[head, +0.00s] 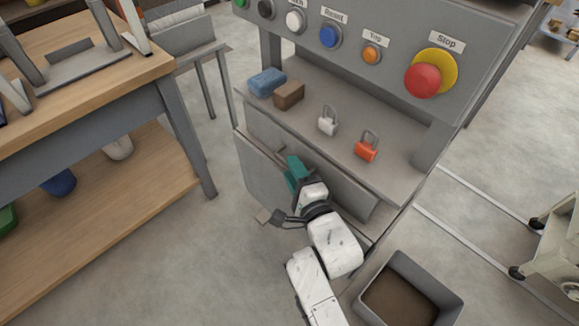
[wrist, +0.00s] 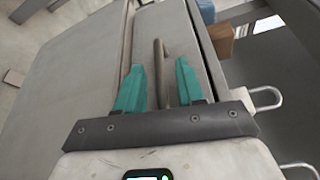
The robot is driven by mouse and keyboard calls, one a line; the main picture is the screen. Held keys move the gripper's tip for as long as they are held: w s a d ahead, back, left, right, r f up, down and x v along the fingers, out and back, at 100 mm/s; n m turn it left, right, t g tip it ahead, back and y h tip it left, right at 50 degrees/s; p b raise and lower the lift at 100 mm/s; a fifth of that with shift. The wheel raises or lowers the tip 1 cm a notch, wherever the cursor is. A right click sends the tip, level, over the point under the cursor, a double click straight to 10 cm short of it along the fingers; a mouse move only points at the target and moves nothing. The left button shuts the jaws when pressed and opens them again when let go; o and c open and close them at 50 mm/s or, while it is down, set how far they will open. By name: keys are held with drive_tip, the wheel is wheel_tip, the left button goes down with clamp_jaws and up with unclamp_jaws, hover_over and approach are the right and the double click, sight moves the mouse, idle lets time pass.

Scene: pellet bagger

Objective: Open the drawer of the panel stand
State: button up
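The grey panel stand (head: 390,165) has a drawer (head: 345,190) below its shelf; the drawer front also fills the middle of the wrist view (wrist: 175,20). A dark gap runs along the front's edge nearest the shelf; I cannot tell whether the drawer is slightly out. A bar handle (wrist: 159,60) stands on the front. My gripper (head: 291,166) is at the drawer front. In the wrist view its teal fingers (wrist: 160,66) are open, one on each side of the handle, with visible space to both. In the head view the gripper hides much of the handle.
Blue (head: 267,82) and brown (head: 289,95) blocks and white (head: 328,121) and orange (head: 366,147) padlocks sit on the shelf above. A grey bin (head: 447,305) stands on the floor at lower right. A wooden workbench (head: 130,75) is at left, with open floor between.

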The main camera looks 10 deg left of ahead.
drive_tip(key=shift+x, duration=1.25)
drive_tip(key=shift+c, duration=0.2)
clamp_jaws()
